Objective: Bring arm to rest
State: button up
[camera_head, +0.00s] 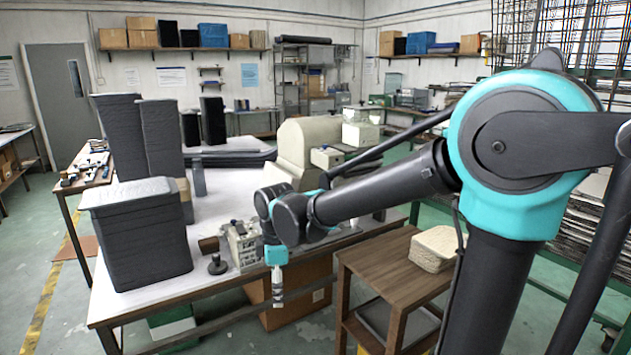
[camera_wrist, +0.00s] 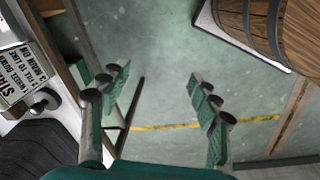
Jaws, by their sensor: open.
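My arm reaches from the right across the head view, bent, with its wrist low over the front of the white-topped table (camera_head: 205,262). My gripper (camera_head: 278,290) hangs down just in front of the table's front edge. In the wrist view my gripper (camera_wrist: 160,88) shows two green-padded fingers spread wide apart. Nothing is between them; only the green floor (camera_wrist: 165,65) with a yellow line shows there.
A dark grey stack of trays (camera_head: 140,240) stands at the table's front left, with taller stacks (camera_head: 160,140) behind. A small grey machine (camera_head: 240,243) is close beside my wrist. A wooden side table (camera_head: 385,268) bears a beige stack (camera_head: 436,248) to the right.

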jog(key=s+d+f+m+t, duration=0.1)
jog(key=s+d+f+m, duration=0.1)
jog(key=d+m, duration=0.4)
jog(key=s+d+f+m+t, duration=0.1)
jog(key=d+f+m, duration=0.3)
jog(key=d, duration=0.9)
jog(key=s+d+f+m+t, duration=0.1)
jog(key=s+d+f+m, duration=0.2)
jog(key=d+m, duration=0.6)
jog(key=shift+s+d+f+m+t+h, duration=0.25)
jog(key=shift+s+d+m+t+h, duration=0.05)
jog(key=shift+s+d+m, duration=0.15)
